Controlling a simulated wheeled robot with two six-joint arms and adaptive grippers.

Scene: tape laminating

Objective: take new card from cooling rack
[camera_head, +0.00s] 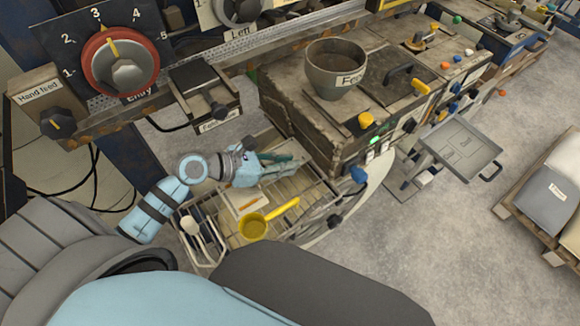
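The wire cooling rack (312,196) stands low in the middle of the head view, in front of the wooden machine. My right gripper is out of the picture.
A yellow cup (253,227) with a long handle sits at the rack's front. White utensils (190,226) stand at its left end. The wooden machine (300,110) bearing a bowl (336,72) borders the back. A grey tray (461,148) stands right; open floor lies between.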

